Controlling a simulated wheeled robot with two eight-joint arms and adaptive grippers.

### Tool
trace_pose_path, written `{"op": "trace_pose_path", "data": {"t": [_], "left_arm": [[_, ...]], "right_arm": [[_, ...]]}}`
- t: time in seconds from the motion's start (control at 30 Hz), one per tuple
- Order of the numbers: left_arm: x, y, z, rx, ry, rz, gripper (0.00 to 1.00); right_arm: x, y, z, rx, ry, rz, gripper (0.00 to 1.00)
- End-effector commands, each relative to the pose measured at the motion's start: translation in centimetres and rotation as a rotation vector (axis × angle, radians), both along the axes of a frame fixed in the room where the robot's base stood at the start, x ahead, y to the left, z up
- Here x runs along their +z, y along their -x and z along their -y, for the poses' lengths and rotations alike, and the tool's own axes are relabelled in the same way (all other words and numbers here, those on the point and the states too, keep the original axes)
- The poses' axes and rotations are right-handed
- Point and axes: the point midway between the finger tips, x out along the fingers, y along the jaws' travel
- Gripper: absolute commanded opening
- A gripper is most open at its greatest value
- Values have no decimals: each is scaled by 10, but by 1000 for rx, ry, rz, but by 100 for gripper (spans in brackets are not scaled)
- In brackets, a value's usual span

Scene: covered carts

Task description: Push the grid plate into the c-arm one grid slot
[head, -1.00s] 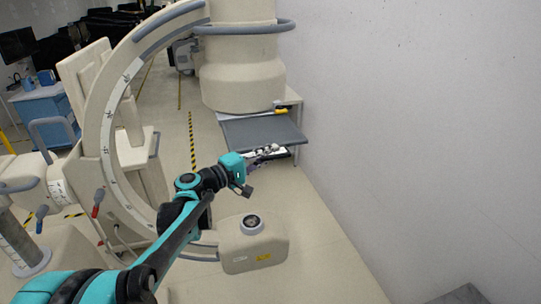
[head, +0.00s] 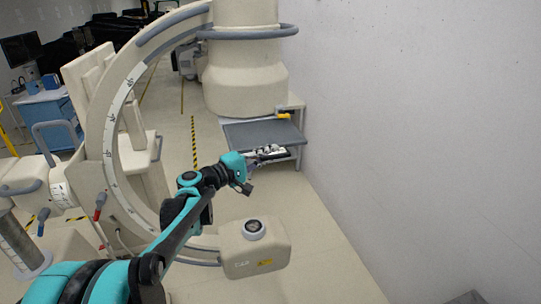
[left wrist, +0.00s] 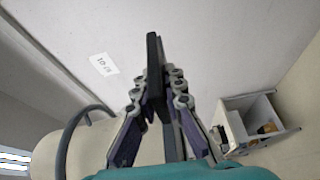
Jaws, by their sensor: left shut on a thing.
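The grid plate (head: 262,133) is a flat dark grey panel in the head view, just below the c-arm's beige upper cylinder (head: 245,85). The c-arm's curved arm (head: 112,120) stands to the left, with its lower box (head: 255,250) near the floor. My left gripper (head: 268,153) is at the plate's near edge. In the left wrist view my left gripper (left wrist: 160,95) is shut on the dark plate (left wrist: 152,62), seen edge-on between the fingers. The slot itself cannot be made out. My right gripper is not in view.
A pale stand (head: 292,108) with a yellow item (head: 282,116) is behind the plate, against the white wall (head: 420,120). An open white box (left wrist: 250,115) shows in the left wrist view. A blue cart (head: 48,115) stands far left.

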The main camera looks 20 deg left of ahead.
Motion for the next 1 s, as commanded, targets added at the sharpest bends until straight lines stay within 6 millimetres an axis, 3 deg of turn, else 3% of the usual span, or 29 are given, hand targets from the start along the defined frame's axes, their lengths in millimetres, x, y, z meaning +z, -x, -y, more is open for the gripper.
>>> {"op": "trace_pose_path", "data": {"t": [1.0], "left_arm": [[0, -21, -15, 1, 1, 1, 0]], "right_arm": [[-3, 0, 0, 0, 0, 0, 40]]}}
